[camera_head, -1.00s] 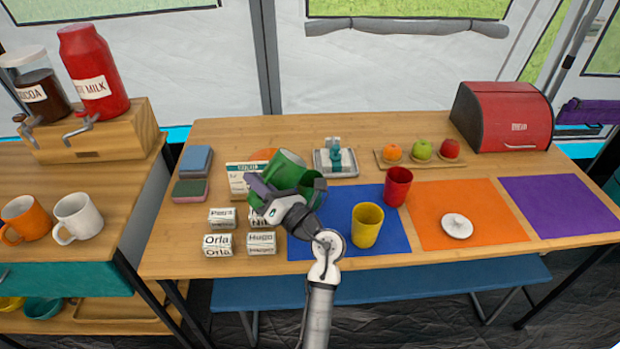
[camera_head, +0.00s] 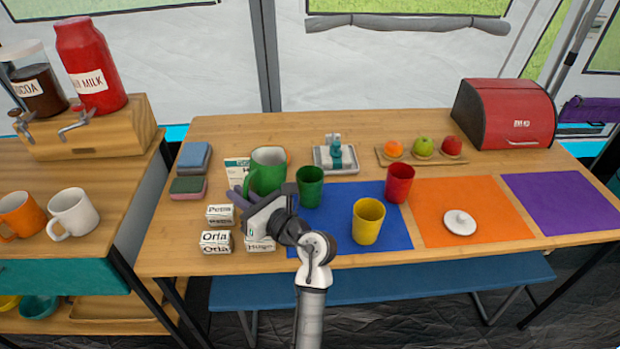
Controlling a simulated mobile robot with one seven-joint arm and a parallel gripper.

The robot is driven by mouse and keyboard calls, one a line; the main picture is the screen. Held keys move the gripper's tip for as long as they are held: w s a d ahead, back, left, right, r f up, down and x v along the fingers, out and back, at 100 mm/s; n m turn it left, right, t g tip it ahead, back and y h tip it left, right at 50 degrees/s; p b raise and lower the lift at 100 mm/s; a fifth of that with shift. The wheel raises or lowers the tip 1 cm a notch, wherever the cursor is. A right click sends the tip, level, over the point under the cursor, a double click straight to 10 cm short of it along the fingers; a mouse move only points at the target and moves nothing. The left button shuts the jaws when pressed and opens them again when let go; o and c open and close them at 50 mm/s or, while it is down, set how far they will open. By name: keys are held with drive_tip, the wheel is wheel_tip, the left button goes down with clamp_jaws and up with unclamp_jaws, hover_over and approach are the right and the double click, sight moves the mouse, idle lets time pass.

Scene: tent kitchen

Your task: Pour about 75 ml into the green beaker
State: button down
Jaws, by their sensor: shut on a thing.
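A green jug (camera_head: 267,172) with a pale inside stands about upright left of the green beaker. My gripper (camera_head: 246,200) is shut on the jug at its lower left side; the grip itself is partly hidden. Whether the jug hangs just above the table or touches it I cannot tell. The green beaker (camera_head: 310,188) stands upright at the left back corner of the blue mat (camera_head: 340,196), close to the jug but apart from it. Its inside looks dark and I cannot tell its level. A yellow beaker (camera_head: 367,222) and a red beaker (camera_head: 399,184) stand upright to the right.
Several white name blocks (camera_head: 216,241) sit at the table's left front. A tray with a teal item (camera_head: 335,155) and a fruit board (camera_head: 423,158) are behind. A white lid (camera_head: 460,222) lies on the orange mat (camera_head: 430,200). The purple mat (camera_head: 565,205) is bare.

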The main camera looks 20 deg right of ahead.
drive_tip(key=shift+a+f+n+g+b, duration=0.25)
drive_tip(key=shift+f+n+g+b, duration=0.15)
drive_tip(key=shift+f+n, duration=0.55)
drive_tip(key=shift+r, duration=0.15)
idle(2.0)
